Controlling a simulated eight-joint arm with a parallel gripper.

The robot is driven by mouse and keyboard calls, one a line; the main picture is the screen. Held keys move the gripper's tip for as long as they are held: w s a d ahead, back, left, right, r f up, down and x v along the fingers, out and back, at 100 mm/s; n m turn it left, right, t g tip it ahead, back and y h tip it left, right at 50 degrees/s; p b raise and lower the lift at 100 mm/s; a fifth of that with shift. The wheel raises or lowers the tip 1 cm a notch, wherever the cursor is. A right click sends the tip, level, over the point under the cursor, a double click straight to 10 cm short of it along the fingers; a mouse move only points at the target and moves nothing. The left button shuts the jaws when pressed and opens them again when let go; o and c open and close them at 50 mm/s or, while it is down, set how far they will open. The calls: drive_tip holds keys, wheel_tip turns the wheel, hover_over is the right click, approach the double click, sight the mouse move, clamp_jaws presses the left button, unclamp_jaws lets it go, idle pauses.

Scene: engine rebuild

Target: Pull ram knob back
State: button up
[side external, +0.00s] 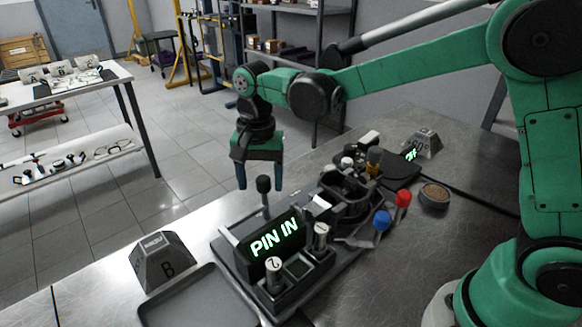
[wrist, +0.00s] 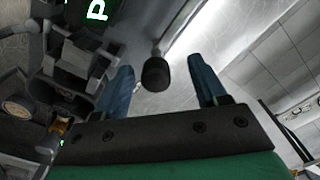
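The ram knob (side external: 263,184) is a black knob on a thin upright metal rod behind the "PIN IN" display (side external: 273,238) of the dark fixture. My gripper (side external: 259,178) points down with two blue fingers spread apart. In the side view the knob shows between and just at the level of the fingertips. In the wrist view the black knob (wrist: 156,74) lies between the two open fingers (wrist: 160,66), nearer the left one, with a gap on both sides. I cannot tell how deep it sits between them. Nothing is held.
The fixture carries numbered pale cylinders (side external: 275,272). Red (side external: 403,198) and blue (side external: 382,220) knobs and a small bowl (side external: 434,195) are to the right. The bench's far left edge is clear.

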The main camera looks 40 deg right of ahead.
drive_tip(key=shift+r, duration=2.8)
drive_tip(key=shift+s+d+r, duration=0.1)
drive_tip(key=shift+d, duration=0.05)
drive_tip(key=shift+s+d+f+n+t, duration=0.25)
drive_tip(key=shift+s+d+n+t, duration=1.15)
drive_tip(key=shift+s, duration=0.4)
drive_tip(key=shift+s+d+f+n+t, duration=0.2)
drive_tip(key=shift+s+d+n+t, duration=0.85)
drive_tip(key=shift+s+n, duration=0.65)
drive_tip(key=shift+s+d+f+n+t, duration=0.25)
drive_tip(key=shift+s+d+n+t, duration=1)
drive_tip(key=shift+s, duration=0.6)
